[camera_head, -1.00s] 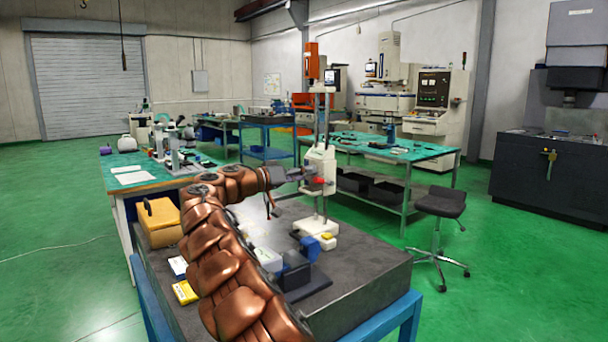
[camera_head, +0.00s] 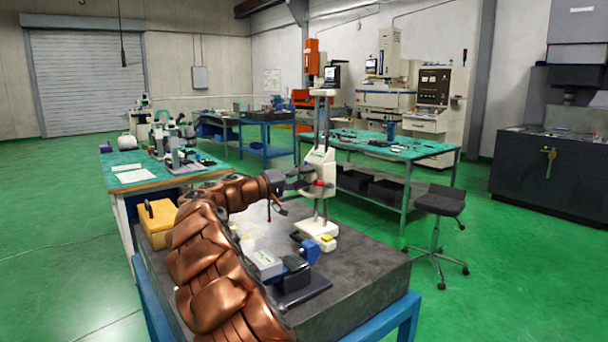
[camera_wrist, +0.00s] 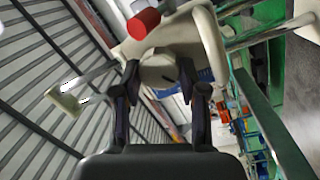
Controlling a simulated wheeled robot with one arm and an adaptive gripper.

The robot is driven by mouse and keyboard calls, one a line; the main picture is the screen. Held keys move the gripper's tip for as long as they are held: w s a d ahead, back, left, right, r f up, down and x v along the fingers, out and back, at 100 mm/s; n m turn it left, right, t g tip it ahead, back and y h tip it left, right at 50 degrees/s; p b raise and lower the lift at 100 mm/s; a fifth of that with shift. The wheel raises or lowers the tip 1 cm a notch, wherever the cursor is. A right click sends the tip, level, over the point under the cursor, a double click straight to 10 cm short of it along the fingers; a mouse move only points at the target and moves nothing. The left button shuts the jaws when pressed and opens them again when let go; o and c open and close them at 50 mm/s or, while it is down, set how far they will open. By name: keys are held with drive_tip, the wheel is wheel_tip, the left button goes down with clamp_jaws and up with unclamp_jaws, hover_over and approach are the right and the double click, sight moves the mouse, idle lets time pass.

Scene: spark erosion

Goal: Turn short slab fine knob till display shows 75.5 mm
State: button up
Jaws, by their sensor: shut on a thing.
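A tall measuring stand with a white carriage (camera_head: 320,157) on an upright column and a white base (camera_head: 316,229) stands on the dark slab table. My gripper (camera_head: 302,182) reaches the left side of the carriage. In the wrist view, my gripper (camera_wrist: 160,92) has its two dark fingers on either side of a pale round knob (camera_wrist: 158,68) with a dark mark, and is shut on it. A red cylindrical part (camera_wrist: 143,22) sits just above the knob; it also shows in the head view. No display reading is legible in either view.
On the dark slab table (camera_head: 362,275) are a yellow case (camera_head: 157,220), a grey-white box (camera_head: 264,263), a blue part (camera_head: 310,250) and a dark block (camera_head: 296,279). A stool (camera_head: 438,205) stands to the right. The slab's right front is clear.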

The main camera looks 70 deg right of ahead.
drive_tip(key=shift+n+p, duration=0.4)
drive_tip(key=shift+n, duration=0.8)
drive_tip(key=o, duration=1.2)
drive_tip(key=shift+c, duration=0.2)
drive_tip(key=shift+f, duration=0.1)
